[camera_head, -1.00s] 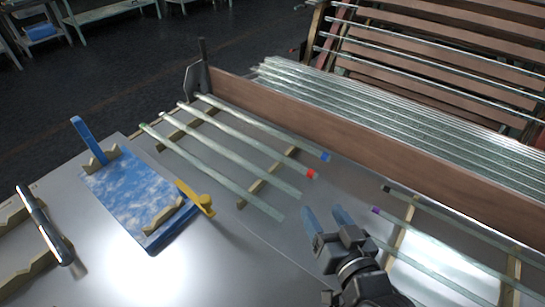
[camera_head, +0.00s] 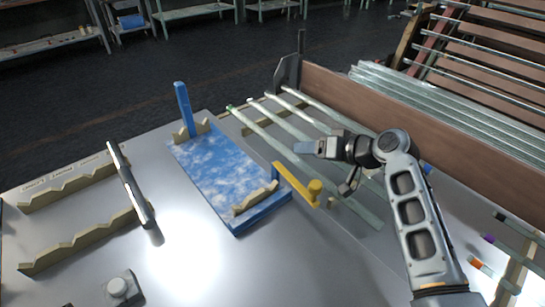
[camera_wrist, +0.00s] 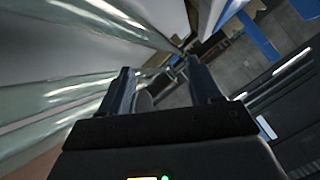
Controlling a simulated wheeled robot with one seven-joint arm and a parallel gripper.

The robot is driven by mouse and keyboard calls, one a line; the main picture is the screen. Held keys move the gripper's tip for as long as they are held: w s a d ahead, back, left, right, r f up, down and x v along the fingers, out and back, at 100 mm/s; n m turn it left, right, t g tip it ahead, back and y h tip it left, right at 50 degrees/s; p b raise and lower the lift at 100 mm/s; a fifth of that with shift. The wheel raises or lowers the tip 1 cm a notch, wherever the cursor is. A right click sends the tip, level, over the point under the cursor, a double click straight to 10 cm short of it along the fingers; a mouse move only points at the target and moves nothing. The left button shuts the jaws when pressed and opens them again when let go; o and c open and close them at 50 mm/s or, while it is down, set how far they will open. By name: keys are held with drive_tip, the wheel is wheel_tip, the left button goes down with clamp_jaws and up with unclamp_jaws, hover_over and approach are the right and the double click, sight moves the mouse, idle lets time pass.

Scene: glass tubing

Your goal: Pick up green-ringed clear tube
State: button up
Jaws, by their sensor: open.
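The green-ringed clear tube (camera_head: 268,137) lies slanted on a wooden rack, the nearest of a group of three. Its green ring shows at the far left end, and my arm crosses in front of part of the group. My gripper (camera_head: 304,147) is over these tubes, fingers pointing left, open and apparently empty. In the wrist view the two dark fingers (camera_wrist: 161,85) stand apart with nothing visible between them. Large glassy tubes fill the left of that view; I cannot tell which one is green-ringed.
A brown board (camera_head: 400,108) rises behind the rack. More ringed tubes lie at the right.

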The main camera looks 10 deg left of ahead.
sight(287, 153)
drive_tip(key=b+x, duration=0.1)
drive_tip(key=x, duration=0.1)
drive_tip(key=shift+a+f, duration=0.2)
drive_tip(key=shift+f, duration=0.05)
drive_tip(key=b+x, duration=0.3)
drive_tip(key=shift+s+f, duration=0.15)
drive_tip(key=shift+f, duration=0.15)
drive_tip(key=shift+w+a+f+b, duration=0.25)
drive_tip(key=shift+w+a+b, duration=0.15)
drive_tip(key=shift+a+b, duration=0.15)
drive_tip(key=c, duration=1.1)
drive_tip(key=shift+r, duration=0.15)
